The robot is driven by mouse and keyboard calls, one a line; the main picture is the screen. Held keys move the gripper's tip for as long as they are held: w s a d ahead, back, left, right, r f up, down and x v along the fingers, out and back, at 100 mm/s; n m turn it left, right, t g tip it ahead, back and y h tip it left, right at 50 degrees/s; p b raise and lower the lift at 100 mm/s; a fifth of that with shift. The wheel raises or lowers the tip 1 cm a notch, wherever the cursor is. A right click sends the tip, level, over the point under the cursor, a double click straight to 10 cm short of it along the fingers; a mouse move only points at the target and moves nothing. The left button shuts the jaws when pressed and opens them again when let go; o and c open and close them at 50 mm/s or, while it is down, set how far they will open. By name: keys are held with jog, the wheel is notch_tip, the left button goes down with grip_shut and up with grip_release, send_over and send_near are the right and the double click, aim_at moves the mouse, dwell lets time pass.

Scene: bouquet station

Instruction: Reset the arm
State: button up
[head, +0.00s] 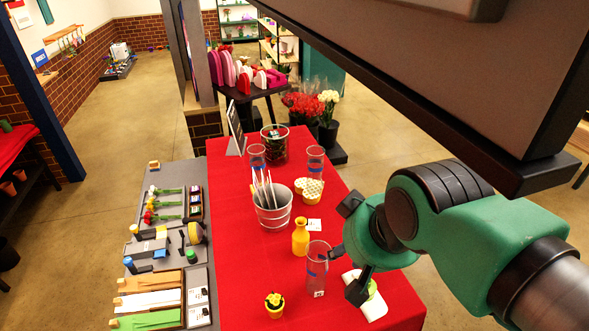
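My gripper (343,249) is above the right edge of the red-covered table (235,230). Its dark fingers are spread apart, and I see nothing held between them. My green arm reaches in from the right, bent at a large joint. A white item with a green part (371,305) lies below the gripper, partly hidden by a finger.
A yellow bottle (300,238), a metal bucket with sticks (273,212) and a small yellow pot (274,304) stand on the red table. Two more glasses (315,160) stand farther back. A grey side table (142,210) holds flowers and tools. Red and white flowers (303,106) stand behind.

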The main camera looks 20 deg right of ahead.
notch_tip(320, 180, down, 4)
jog(key=b, duration=0.3)
jog(key=shift+a+r, duration=0.1)
